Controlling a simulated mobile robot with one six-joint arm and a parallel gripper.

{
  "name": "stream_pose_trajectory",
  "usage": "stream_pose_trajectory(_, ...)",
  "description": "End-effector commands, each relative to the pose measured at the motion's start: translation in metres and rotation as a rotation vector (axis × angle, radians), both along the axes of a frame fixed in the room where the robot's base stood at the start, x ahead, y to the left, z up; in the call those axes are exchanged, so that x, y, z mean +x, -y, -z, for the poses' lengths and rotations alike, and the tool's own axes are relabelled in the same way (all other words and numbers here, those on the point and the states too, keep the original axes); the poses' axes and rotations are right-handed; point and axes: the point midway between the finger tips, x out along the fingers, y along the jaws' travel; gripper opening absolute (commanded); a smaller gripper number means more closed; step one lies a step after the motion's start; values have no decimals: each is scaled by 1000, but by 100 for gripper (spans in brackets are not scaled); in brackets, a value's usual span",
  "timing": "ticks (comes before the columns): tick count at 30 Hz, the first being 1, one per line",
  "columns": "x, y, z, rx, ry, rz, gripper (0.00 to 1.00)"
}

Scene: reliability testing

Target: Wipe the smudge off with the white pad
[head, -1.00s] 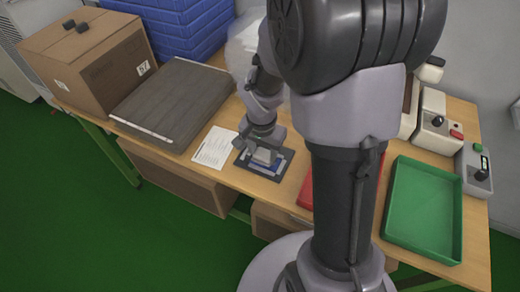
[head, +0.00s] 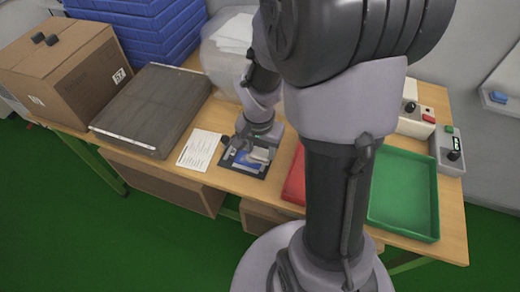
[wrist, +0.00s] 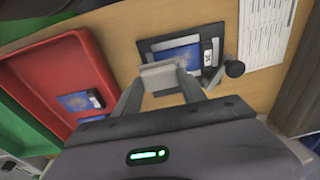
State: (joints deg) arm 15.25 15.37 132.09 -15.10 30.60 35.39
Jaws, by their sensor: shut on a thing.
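My gripper (wrist: 160,88) is shut on the white pad (wrist: 157,75), which is held between its two fingertips. In the head view the pad (head: 261,155) is over the right part of a dark fixture (head: 232,171). A flat device with a blue screen (wrist: 180,56) lies in this fixture; the screen also shows left of the pad in the head view (head: 240,159). The pad covers or overhangs one edge of the device. I cannot tell whether it touches the screen. I cannot make out the smudge clearly.
A black knob (wrist: 234,69) stands at the fixture's side. A printed sheet (head: 199,150) lies left of it. A red tray (wrist: 52,62) holding another blue-screen device (wrist: 80,102) is on the other side. A green tray (head: 405,195) stands farther right, with control boxes behind.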

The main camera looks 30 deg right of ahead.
Motion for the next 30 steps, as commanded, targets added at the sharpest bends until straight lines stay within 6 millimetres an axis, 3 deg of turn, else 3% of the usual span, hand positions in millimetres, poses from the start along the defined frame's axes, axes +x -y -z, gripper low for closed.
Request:
stream_pose_trajectory(1, 0, 0, -13, -1, 1, 1, 0)
stream_pose_trajectory(6, 0, 0, -34, 0, 0, 1, 0)
stream_pose_trajectory(15, 0, 0, -34, 0, -1, 1, 0)
stream_pose_trajectory(23, 0, 0, -63, 0, 0, 0, 0)
stream_pose_trajectory(30, 0, 0, -63, 0, -1, 0, 0)
